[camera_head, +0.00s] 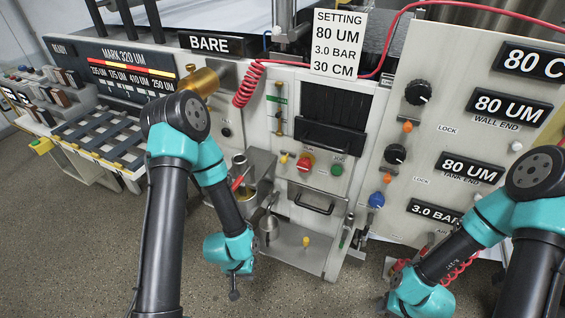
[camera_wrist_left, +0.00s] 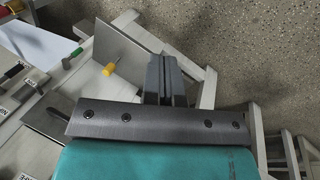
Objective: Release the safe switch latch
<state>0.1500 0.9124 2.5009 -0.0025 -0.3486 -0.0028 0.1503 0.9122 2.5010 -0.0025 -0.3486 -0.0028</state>
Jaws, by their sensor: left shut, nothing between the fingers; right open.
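A red mushroom-shaped knob (camera_head: 305,162) and a green button (camera_head: 337,169) sit on the white centre panel. No part is marked as a safe switch latch, so I cannot tell which one it is. My left gripper (camera_head: 234,291) hangs low in front of the machine, left of the lower shelf. In the left wrist view its grey fingers (camera_wrist_left: 166,80) are together and empty, apart from the yellow-handled part (camera_wrist_left: 109,69). That yellow part also shows in the head view (camera_head: 306,242). My right gripper (camera_head: 385,302) is low at the right, open, small and partly hidden.
The right panel (camera_head: 433,130) carries black dials, orange lamps and a blue knob (camera_head: 376,200). A metal tray (camera_head: 302,257) juts out below the centre panel. A rack with dark slats (camera_head: 100,130) stands left. The speckled floor (camera_head: 80,240) is clear in front.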

